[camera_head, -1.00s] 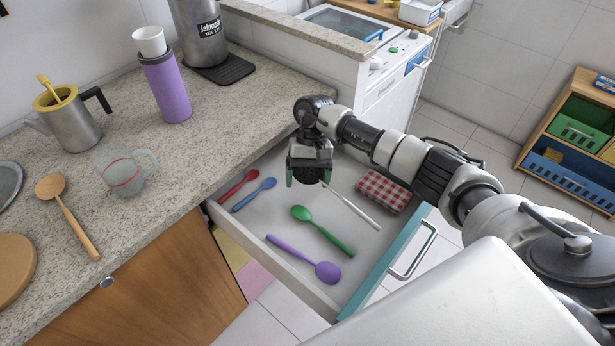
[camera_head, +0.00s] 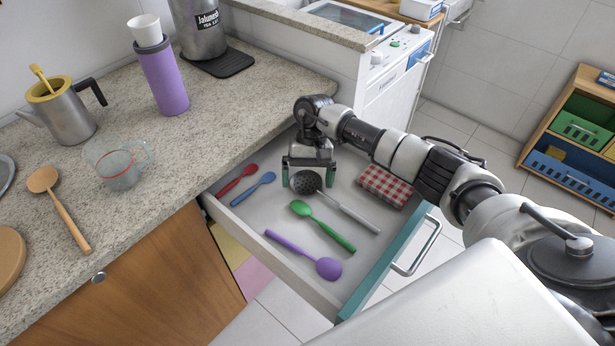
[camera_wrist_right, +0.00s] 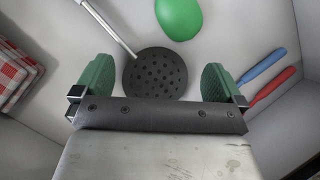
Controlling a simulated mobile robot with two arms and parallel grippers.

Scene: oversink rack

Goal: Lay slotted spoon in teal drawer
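The slotted spoon (camera_head: 307,182), with a dark perforated head and a pale metal handle, lies in the open teal-fronted drawer (camera_head: 384,262). Its head also shows in the right wrist view (camera_wrist_right: 155,75), between the two green finger pads and touching neither. My right gripper (camera_head: 309,178) is open over the spoon head, inside the drawer; in the wrist view its fingers (camera_wrist_right: 158,85) are wide apart. My left gripper is not in view.
The drawer also holds a red spoon (camera_head: 236,180), a blue spoon (camera_head: 253,189), a green spoon (camera_head: 322,226), a purple spoon (camera_head: 304,256) and a red checked cloth (camera_head: 385,186). The counter (camera_head: 200,130) borders the drawer at left, with a purple tumbler (camera_head: 163,80).

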